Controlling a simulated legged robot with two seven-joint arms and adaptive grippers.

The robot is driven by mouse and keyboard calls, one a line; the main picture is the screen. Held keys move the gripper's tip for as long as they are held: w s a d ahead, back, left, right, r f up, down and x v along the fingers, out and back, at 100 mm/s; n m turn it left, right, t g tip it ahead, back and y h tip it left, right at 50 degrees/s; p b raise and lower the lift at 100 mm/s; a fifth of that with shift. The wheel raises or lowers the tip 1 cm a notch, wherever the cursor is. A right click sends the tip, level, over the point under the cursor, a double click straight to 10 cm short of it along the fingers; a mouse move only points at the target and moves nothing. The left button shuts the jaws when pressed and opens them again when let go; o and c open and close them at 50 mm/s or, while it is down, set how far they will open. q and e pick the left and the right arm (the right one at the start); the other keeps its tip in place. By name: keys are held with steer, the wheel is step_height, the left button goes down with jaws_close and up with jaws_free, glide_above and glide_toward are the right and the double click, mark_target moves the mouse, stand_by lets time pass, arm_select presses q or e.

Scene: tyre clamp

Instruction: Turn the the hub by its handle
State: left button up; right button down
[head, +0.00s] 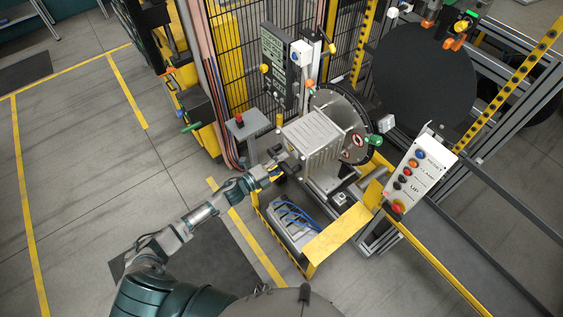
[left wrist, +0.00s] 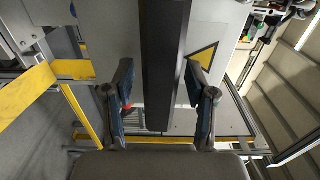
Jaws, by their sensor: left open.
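The hub seems to be the dark round plate (head: 352,112) with holes, behind a grey ribbed box (head: 313,138) in the head view. A green knob (head: 375,140) shows at its right. My left gripper (head: 281,168) is at the lower left side of the box. In the left wrist view my left gripper (left wrist: 163,105) is open, with its two blue-padded fingers on either side of a dark bar (left wrist: 165,50). Gaps show between bar and fingers. Behind the bar is a grey panel (left wrist: 115,35) with a yellow warning triangle (left wrist: 205,55). My right gripper is not in view.
A control box (head: 417,170) with coloured buttons stands at the right. A large black disc (head: 425,75) is behind it. A yellow frame (head: 335,240) with a grey unit is below the gripper. A black mesh fence (head: 240,60) is behind. Floor at the left is clear.

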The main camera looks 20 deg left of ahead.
arm_select(q)
steer(key=shift+a, duration=0.1)
steer(key=shift+c, duration=1.2)
steer(key=shift+a+f, duration=0.1)
steer(key=shift+a, duration=0.2)
steer(key=c, duration=0.8)
jaws_close()
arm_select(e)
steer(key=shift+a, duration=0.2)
